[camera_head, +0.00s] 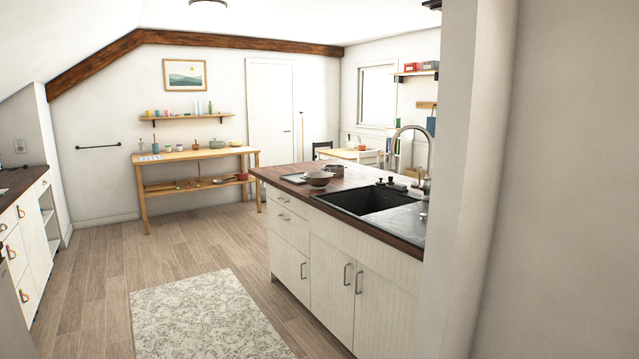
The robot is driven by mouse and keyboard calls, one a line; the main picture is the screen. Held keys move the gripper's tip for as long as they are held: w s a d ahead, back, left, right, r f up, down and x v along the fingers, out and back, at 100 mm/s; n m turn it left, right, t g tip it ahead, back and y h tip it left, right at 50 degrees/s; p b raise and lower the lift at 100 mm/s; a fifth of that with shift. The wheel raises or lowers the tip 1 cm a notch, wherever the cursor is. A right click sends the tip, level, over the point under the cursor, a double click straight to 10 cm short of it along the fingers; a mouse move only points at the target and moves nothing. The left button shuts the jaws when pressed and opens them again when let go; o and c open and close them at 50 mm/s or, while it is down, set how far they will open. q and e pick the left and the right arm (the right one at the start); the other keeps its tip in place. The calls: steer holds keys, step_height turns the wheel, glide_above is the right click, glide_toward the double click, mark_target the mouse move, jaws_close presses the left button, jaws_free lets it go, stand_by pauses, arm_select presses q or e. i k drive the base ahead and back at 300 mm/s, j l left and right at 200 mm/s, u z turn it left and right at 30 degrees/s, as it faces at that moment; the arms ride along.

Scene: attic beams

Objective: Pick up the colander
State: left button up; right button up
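I cannot make out a colander for certain; the vessels in view are small and show no clear holes. A brown bowl (318,179) sits on the dark wooden island top, near its far left end. A dark grey round vessel (335,171) stands just behind it. A grey vessel (217,144) stands on the wooden work table at the back wall, and a red one (242,176) is on that table's lower shelf. Neither of my grippers is in view.
The kitchen island (285,221) has a black sink (365,200) and tall tap. A wall (560,180) fills the right side. Cabinets (30,245) line the left. The patterned rug (205,315) and wooden floor between are clear, towards the work table (190,156).

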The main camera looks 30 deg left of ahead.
mark_target(318, 180)
steer(key=i+j+u, duration=1.15)
steer(key=i+u, duration=0.15)
steer(key=i, duration=0.4)
steer(key=i+u, duration=0.25)
steer(key=i, duration=0.4)
steer(key=i+z, duration=0.2)
steer(key=i, duration=0.3)
steer(key=i+j+z, duration=0.15)
steer(key=i, duration=0.35)
steer(key=i+j+z, duration=0.2)
steer(key=i, duration=0.3)
